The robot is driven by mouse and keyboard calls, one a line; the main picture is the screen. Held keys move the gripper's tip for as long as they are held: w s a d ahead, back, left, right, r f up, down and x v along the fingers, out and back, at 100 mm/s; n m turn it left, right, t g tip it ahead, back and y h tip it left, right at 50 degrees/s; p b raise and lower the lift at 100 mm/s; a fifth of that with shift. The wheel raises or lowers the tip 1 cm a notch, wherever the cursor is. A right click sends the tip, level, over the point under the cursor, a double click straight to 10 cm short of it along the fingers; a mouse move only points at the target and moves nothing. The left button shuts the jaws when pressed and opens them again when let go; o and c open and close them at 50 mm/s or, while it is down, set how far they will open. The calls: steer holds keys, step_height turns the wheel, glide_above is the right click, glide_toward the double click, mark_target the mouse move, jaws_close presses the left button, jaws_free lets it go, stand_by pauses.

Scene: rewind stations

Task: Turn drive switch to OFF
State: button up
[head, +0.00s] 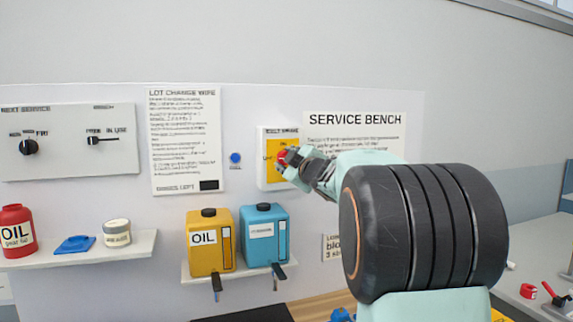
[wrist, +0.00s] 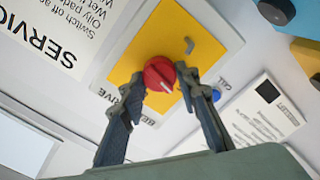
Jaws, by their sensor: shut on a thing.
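The drive switch is a round red knob (wrist: 158,72) on a yellow plate (wrist: 200,48), set in a white wall box. A white line on the knob points to its lower right in the wrist view. In the head view the knob (head: 282,156) is partly hidden by my gripper (head: 291,162). In the wrist view the two fingers of my gripper (wrist: 162,78) stand on either side of the knob and are shut on it. The plate's position words are too covered or unclear to read.
A blue button (head: 235,157) is on the wall left of the switch box. Below, yellow (head: 208,255) and blue (head: 262,250) jugs stand on a small shelf. A service bench sign (head: 385,135) hangs to the right, partly behind my arm.

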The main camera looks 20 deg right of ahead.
steer(key=shift+f+n+b, duration=0.1)
steer(key=shift+n+b, duration=0.25)
steer(key=shift+n, duration=0.75)
steer(key=o, duration=1.2)
steer(key=shift+c, duration=0.2)
steer(key=s, duration=1.2)
